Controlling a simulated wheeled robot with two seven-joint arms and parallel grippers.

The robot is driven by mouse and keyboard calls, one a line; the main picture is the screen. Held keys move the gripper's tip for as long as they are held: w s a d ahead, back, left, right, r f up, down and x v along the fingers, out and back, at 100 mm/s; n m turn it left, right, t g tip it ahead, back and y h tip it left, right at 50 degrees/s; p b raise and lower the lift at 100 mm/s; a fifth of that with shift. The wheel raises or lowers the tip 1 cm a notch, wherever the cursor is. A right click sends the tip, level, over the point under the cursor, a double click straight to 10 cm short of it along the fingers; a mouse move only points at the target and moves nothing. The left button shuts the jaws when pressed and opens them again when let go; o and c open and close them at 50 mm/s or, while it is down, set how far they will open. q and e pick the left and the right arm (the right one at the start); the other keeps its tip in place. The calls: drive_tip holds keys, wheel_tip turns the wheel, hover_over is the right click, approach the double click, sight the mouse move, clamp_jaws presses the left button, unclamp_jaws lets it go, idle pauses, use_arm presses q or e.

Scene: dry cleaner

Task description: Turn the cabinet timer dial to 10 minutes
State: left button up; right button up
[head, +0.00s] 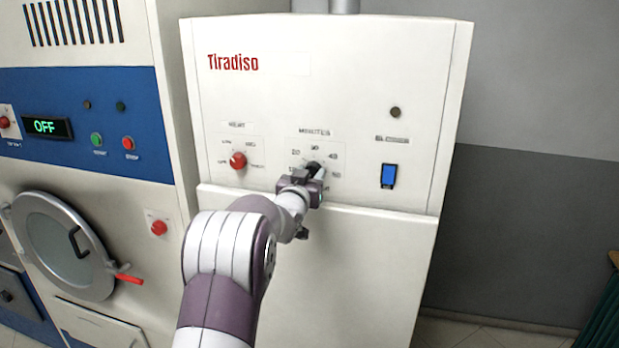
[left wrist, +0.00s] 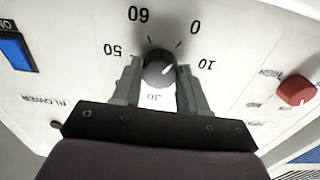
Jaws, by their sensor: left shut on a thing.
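The white cabinet (head: 330,105) labelled Tiradiso carries a black timer dial (head: 314,166) under the word MINUTES. In the head view my left gripper (head: 312,174) reaches the dial and hides its lower part. In the left wrist view the dial (left wrist: 158,68) sits between the two fingers of my left gripper (left wrist: 158,76), which is shut on it. The scale appears upside down there. My right gripper is not in view.
A red heat knob (head: 238,160) is left of the timer, and a blue blower switch (head: 388,176) is to its right. A machine with a blue panel (head: 85,105) and a round door (head: 65,250) stands at left. Open floor shows at lower right.

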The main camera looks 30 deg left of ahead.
use_arm(q)
drive_tip(key=m+b, duration=0.2)
drive_tip(key=b, duration=0.1)
drive_tip(key=m+b, duration=0.1)
drive_tip(key=b, duration=0.2)
drive_tip(key=m+b, duration=0.2)
drive_tip(key=b, duration=0.1)
drive_tip(key=shift+f+m, duration=0.3)
drive_tip(key=shift+r+m+b, duration=0.1)
drive_tip(key=shift+m+b, duration=0.8)
drive_tip(key=shift+m, duration=0.2)
drive_tip(key=shift+r+m+b, duration=0.15)
drive_tip(key=shift+m+b, duration=0.35)
drive_tip(key=shift+m, duration=0.3)
drive_tip(key=o, duration=1.1)
drive_tip(key=shift+c, duration=0.2)
